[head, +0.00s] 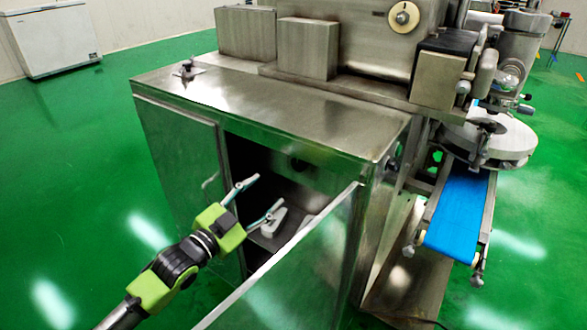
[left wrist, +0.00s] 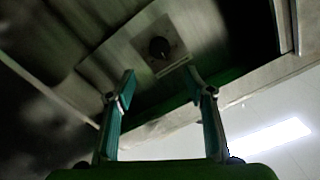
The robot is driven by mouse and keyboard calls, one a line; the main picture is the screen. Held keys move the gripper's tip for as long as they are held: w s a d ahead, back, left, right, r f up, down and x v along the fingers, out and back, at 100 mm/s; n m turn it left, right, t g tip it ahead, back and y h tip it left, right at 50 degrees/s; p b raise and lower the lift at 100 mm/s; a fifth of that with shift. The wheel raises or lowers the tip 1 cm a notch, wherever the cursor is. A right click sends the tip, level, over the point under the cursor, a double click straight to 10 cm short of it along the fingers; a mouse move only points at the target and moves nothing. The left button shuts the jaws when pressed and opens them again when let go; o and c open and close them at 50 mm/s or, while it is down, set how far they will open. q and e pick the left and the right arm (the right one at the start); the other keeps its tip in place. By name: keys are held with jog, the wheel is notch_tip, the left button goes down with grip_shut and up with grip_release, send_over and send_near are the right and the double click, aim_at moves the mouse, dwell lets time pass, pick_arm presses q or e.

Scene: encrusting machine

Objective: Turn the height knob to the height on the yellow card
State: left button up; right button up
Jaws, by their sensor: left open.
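My left gripper (head: 268,190) is open and empty at the mouth of the open cabinet (head: 290,90), its fingers pointing inward. In the left wrist view the gripper (left wrist: 160,78) has its fingers spread, with a black round knob (left wrist: 159,48) on a square plate (left wrist: 180,50) beyond them, between the tips and apart from them. A dark round shape inside the cabinet in the head view (head: 299,163) may be this knob. A cream dial (head: 404,16) is on the upper machine front. No scale reading is legible. I see no yellow card. My right gripper is not in view.
The open cabinet door (head: 300,265) stands to the right of my left gripper. A white object (head: 274,223) lies inside the cabinet. A blue conveyor belt (head: 459,212) sticks out at the right. The green floor at the left is clear, with a white chest freezer (head: 53,42) far back.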

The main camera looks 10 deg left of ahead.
aim_at(297, 166)
pick_arm(q)
jog(key=x, duration=1.3)
jog(key=shift+w+d+p, duration=0.1)
jog(key=shift+w+p, duration=0.1)
jog(key=shift+p, duration=0.2)
jog(key=c, duration=1.1)
